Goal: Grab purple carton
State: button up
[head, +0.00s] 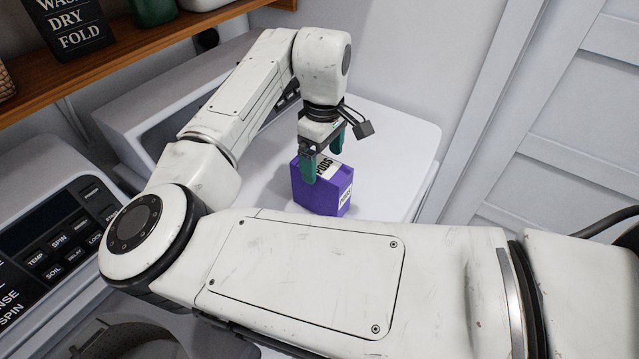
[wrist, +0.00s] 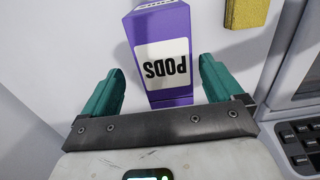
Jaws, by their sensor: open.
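The purple carton (head: 322,190) stands upright on the white machine top (head: 395,150) in the head view, with a white label. In the wrist view the purple carton (wrist: 160,52) shows its white "PODS" label upside down, between and beyond the two green fingers. My gripper (head: 325,155) is right over the carton, pointing down, with one finger in front of the carton's near side. My gripper (wrist: 160,85) is open, with gaps between each finger and the carton in the wrist view. I cannot tell how far down the fingers reach.
A yellow sponge-like block (wrist: 246,12) lies near the carton in the wrist view. A control panel (wrist: 300,130) is at the right there. A wooden shelf (head: 130,55) with a sign (head: 66,25) is at upper left. A white paneled door (head: 570,120) is at right.

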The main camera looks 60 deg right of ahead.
aim_at(321, 186)
jog(key=shift+a+f+p, duration=0.15)
jog(key=shift+f+p, duration=0.2)
jog(key=shift+f, duration=1)
jog(key=shift+a+f+p, duration=0.15)
jog(key=shift+f+p, duration=0.2)
jog(key=shift+f, duration=1)
jog(key=shift+c, duration=0.2)
jog(key=c, duration=1.3)
jog(key=shift+r, duration=0.2)
